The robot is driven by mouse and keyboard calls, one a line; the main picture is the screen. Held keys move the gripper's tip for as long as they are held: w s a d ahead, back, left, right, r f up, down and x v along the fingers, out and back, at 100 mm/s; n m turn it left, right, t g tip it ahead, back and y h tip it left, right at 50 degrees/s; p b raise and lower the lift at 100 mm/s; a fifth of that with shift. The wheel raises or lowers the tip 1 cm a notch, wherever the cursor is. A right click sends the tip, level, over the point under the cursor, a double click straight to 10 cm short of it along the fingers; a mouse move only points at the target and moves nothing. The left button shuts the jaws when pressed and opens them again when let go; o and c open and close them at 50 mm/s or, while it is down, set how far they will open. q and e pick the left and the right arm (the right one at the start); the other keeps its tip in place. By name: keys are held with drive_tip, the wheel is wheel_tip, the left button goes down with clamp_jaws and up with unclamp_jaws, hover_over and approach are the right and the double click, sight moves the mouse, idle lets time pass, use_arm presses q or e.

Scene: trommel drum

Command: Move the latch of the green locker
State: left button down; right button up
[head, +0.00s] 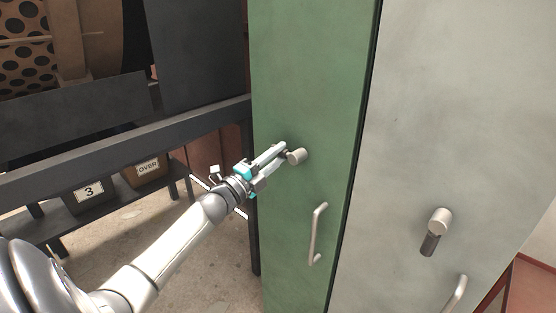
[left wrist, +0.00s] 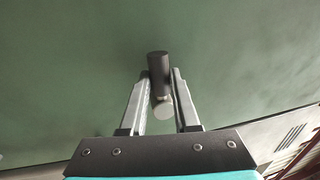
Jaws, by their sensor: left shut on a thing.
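The green locker (head: 300,60) stands upright in the middle of the head view, its door closed. Its latch (head: 297,156) is a short pale metal knob with a dark lever; the lever is mostly hidden behind my fingers in the head view. In the left wrist view the latch's dark lever (left wrist: 158,65) sits between the two fingers, with the pale knob below it. My left gripper (head: 278,153) is shut on the latch, one finger on each side. A metal door handle (head: 317,233) is below the latch. My right gripper is not in view.
A grey locker (head: 440,100) with its own latch (head: 439,222) and handle stands right beside the green one. A dark frame (head: 120,148) and boxes marked 3 (head: 89,192) and OVER (head: 147,168) are at left. Concrete floor lies below.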

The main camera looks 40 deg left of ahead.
use_arm(q)
drive_tip(key=shift+r+m, duration=0.1)
drive_tip(key=shift+m, duration=0.2)
drive_tip(key=c, duration=0.7)
unclamp_jaws()
drive_tip(key=shift+o, duration=0.2)
drive_tip(key=b+v, duration=0.1)
drive_tip(key=v, duration=1.4)
drive_tip(key=shift+s+a, duration=0.1)
